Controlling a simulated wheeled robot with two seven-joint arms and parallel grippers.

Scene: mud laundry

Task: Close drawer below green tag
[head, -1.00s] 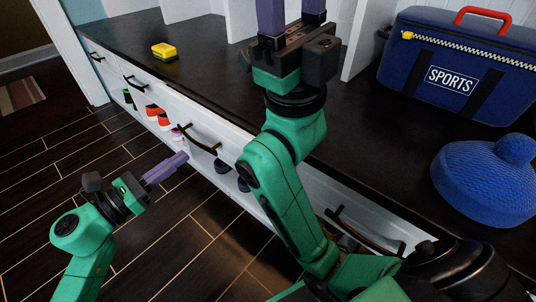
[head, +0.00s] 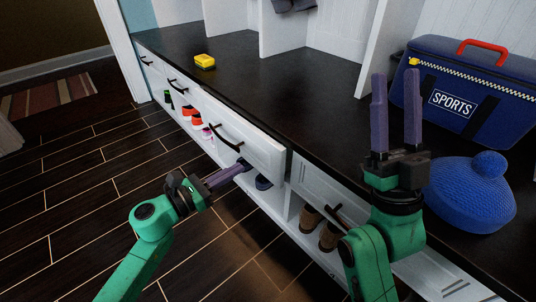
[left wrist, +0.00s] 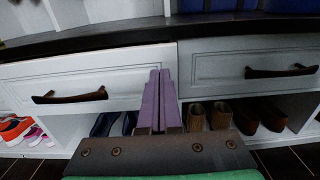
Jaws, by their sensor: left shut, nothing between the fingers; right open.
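No green tag can be made out in these views. A white drawer (head: 258,147) with a dark handle (head: 226,136) stands out from the cabinet, its front ahead of the neighbouring drawer (head: 318,190). It also shows at left in the left wrist view (left wrist: 130,75). My left gripper (head: 240,166) is shut and empty, its purple fingers at the drawer's lower edge in the head view. In the left wrist view the fingers (left wrist: 159,80) overlap the drawer's right end; contact cannot be told. My right gripper (head: 396,88) is open and empty above the bench.
The dark bench top (head: 270,85) holds a yellow sponge (head: 204,61), a blue sports bag (head: 470,95) and a blue knitted hat (head: 470,195). Shoes, including a brown pair (head: 318,228), sit in cubbies below the drawers.

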